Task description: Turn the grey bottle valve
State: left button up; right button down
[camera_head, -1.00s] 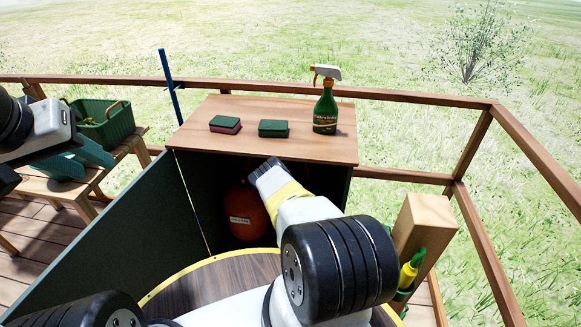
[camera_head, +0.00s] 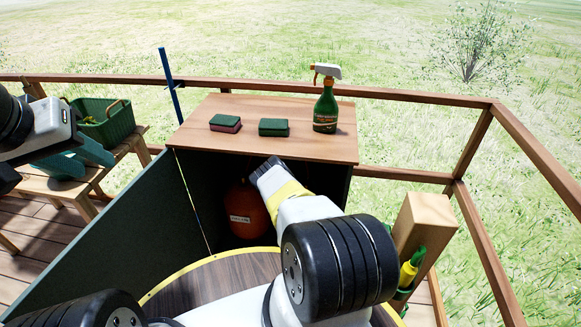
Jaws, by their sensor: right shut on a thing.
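An orange-red gas bottle (camera_head: 246,212) with a white label stands inside the dark cabinet under the wooden top. Its upper end is in shadow, and the grey valve is hidden behind my right wrist. My right arm reaches into the cabinet, and my right gripper (camera_head: 268,171) is at the bottle's upper right. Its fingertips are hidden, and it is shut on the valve.
On the wooden cabinet top (camera_head: 215,160) lie two sponges (camera_head: 225,123) (camera_head: 273,128) and a green spray bottle (camera_head: 325,108). A dark panel (camera_head: 125,235) bounds the cabinet's left. A wooden post (camera_head: 424,228) stands right of my right arm. A green basket (camera_head: 105,125) sits on a bench.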

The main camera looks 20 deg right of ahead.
jog(key=shift+m+h, duration=0.3)
jog(key=shift+h, duration=0.1)
jog(key=m+g+h, duration=0.1)
jog(key=m+h, duration=0.1)
jog(key=m+g+h, duration=0.1)
jog(key=g+h, duration=0.1)
jog(key=h, duration=0.1)
jog(key=m+g+h, duration=0.2)
jog(key=shift+w+a+m, duration=0.25)
jog(key=shift+a+m, duration=0.05)
jog(key=shift+a, duration=0.1)
jog(key=m+g+h, duration=0.2)
jog(key=g, duration=0.1)
jog(key=m+g+h, duration=0.2)
jog(key=m+g, duration=0.1)
jog(key=shift+w+a+g, duration=0.15)
jog(key=shift+w+g, duration=0.05)
jog(key=shift+g, duration=0.1)
jog(key=shift+w+m+g+h, duration=0.1)
jog(key=shift+m+g+h, duration=0.25)
jog(key=shift+g, duration=0.35)
jog(key=shift+m+g, duration=0.35)
jog(key=shift+g, duration=0.15)
jog(key=c, duration=0.9)
grip_release()
jog(key=shift+c, duration=0.2)
jog(key=shift+a, duration=0.15)
